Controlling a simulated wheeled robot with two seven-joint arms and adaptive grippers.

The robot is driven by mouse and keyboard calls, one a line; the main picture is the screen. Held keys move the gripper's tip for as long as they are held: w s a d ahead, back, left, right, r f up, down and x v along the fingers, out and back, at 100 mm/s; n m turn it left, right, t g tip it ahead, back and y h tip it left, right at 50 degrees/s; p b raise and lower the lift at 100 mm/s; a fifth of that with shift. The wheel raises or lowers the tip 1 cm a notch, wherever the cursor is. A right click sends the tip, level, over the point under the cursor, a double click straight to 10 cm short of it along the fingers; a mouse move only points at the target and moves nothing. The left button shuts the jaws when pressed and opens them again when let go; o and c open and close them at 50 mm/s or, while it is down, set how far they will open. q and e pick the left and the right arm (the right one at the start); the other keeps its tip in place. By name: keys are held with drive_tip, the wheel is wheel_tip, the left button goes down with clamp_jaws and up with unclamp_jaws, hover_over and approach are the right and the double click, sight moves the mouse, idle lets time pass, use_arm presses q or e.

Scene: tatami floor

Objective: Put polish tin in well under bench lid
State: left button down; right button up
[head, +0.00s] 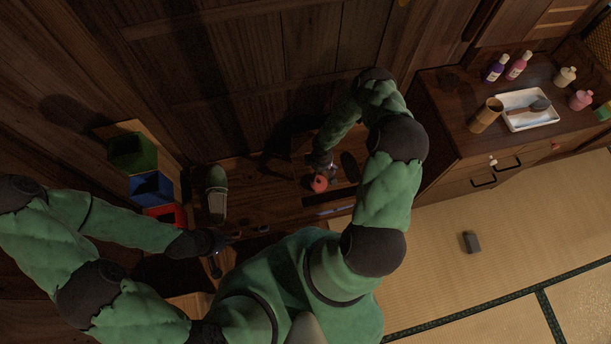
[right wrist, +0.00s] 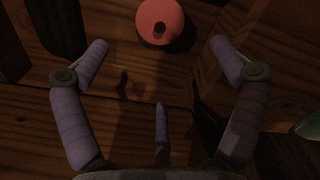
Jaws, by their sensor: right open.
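A round red thing, probably the polish tin (head: 319,184), sits on the wooden bench (head: 272,181). In the right wrist view the tin (right wrist: 160,23) is a red disc with a dark spot, just beyond and between my fingertips. My right gripper (head: 322,166) is over the bench at the tin; its spread fingers (right wrist: 160,48) are open and empty.
A green slipper (head: 216,193) stands left on the bench. Green, blue and red open boxes (head: 150,188) are further left. A cabinet (head: 450,128) at right carries bottles, a wooden cup and a white tray (head: 530,122). A small grey block (head: 471,242) lies on the tatami.

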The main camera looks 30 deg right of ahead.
drive_tip(key=s+a+r+m+y, duration=0.2)
drive_tip(key=a+r, duration=0.2)
drive_tip(key=a, duration=0.4)
drive_tip(key=s+a+r+m+y, duration=0.15)
drive_tip(key=a+r, duration=0.25)
drive_tip(key=a, duration=0.5)
drive_tip(key=s+a+r+m, duration=0.4)
drive_tip(key=s+a+r, duration=0.1)
drive_tip(key=s+r, duration=0.2)
drive_tip(key=shift+a+r, duration=0.25)
drive_tip(key=shift+r, duration=0.05)
drive_tip(key=shift+s+d+y, duration=0.1)
drive_tip(key=shift+y, duration=0.15)
